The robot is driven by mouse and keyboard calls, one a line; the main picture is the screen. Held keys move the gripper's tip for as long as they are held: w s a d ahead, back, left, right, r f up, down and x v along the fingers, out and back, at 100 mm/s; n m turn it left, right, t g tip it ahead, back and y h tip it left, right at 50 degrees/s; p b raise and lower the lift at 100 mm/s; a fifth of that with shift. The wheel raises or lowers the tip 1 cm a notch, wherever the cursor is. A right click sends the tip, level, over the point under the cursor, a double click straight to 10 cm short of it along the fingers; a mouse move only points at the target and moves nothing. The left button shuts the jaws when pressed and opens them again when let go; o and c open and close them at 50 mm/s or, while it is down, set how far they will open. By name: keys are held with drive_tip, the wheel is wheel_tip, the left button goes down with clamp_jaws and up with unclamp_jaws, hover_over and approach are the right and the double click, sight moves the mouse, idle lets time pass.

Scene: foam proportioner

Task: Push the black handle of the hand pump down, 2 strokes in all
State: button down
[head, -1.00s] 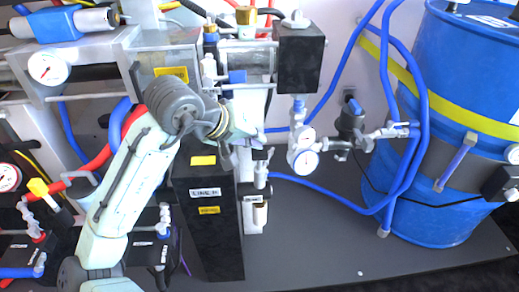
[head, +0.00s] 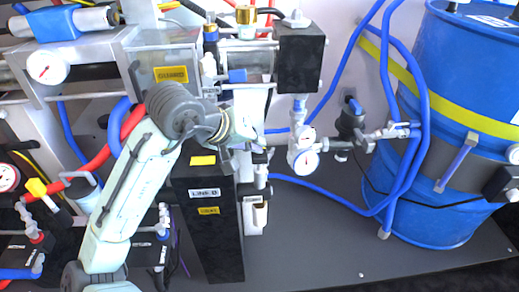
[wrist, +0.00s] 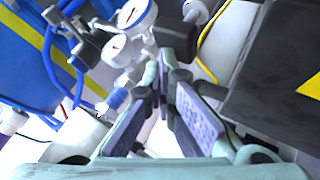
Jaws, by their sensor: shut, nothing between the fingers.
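My gripper (head: 258,147) is in the middle of the head view, beside the black LINE B cabinet's top and left of the two round gauges. In the wrist view my gripper (wrist: 164,72) has its fingers converging at the tips, shut with nothing held. A dark block (wrist: 178,40) shows just beyond the fingertips; I cannot tell whether it is the pump handle or whether they touch. In the head view a pale upright fitting with a white labelled holder (head: 255,214) stands below my gripper. The black handle is not clearly made out there, partly hidden by my arm.
The black LINE B cabinet (head: 211,235) stands below my wrist. A black box (head: 299,62) hangs above. Gauges (head: 306,162) and blue hoses (head: 421,120) lie right, before a blue drum (head: 470,75). The grey floor plate (head: 320,245) at front right is clear.

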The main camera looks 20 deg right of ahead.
drive_tip(key=shift+f+b, duration=0.45)
drive_tip(key=shift+f, duration=0.45)
idle(0.5)
drive_tip(key=shift+r+p, duration=2.15)
wheel_tip(320, 180, up, 5)
drive_tip(key=p, duration=0.5)
idle(1.1)
